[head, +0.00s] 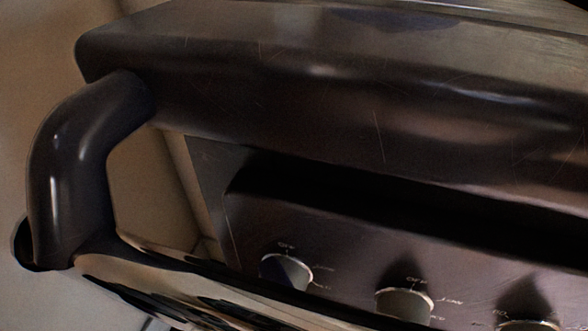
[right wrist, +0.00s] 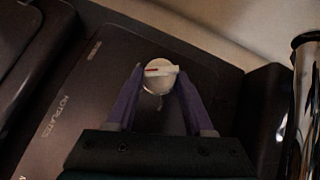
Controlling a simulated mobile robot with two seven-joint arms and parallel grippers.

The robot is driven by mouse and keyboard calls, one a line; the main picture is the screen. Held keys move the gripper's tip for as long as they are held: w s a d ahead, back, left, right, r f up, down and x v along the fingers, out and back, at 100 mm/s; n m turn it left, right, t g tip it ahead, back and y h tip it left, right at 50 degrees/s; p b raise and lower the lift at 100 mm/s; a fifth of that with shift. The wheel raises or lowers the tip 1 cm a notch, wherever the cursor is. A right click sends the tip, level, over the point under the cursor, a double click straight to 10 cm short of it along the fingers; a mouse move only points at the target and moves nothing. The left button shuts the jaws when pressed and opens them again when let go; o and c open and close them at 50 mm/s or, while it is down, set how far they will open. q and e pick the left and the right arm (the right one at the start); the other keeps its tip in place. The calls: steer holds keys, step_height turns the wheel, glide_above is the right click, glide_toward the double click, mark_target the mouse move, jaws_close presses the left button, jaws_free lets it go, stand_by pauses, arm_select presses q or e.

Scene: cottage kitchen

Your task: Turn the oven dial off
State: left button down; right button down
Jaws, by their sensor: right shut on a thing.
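My right gripper (right wrist: 160,72) shows in the right wrist view, with its two purple fingers on either side of a round white dial (right wrist: 158,88). It is shut on this dial. A raised grip bar with a red mark runs across the dial, nearly level in the picture. In the head view, the oven's front panel carries a left dial (head: 287,272), a middle dial (head: 405,304) and a right dial (head: 528,326) cut by the frame edge. I cannot tell which of these is the held one. My left gripper is not in view.
A thick dark rail (head: 330,75) overhangs the panel in the head view. A curved bracket (head: 65,165) joins it to a shiny bar (head: 170,275) in front of the dials. In the right wrist view, a shiny bar (right wrist: 305,105) stands at the right.

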steer(key=c, duration=0.7)
jaws_free()
steer(key=shift+f, duration=0.15)
steer(key=o, duration=0.4)
steer(key=shift+s, duration=0.1)
steer(key=shift+p+v, duration=1.25)
steer(key=shift+v, duration=3.65)
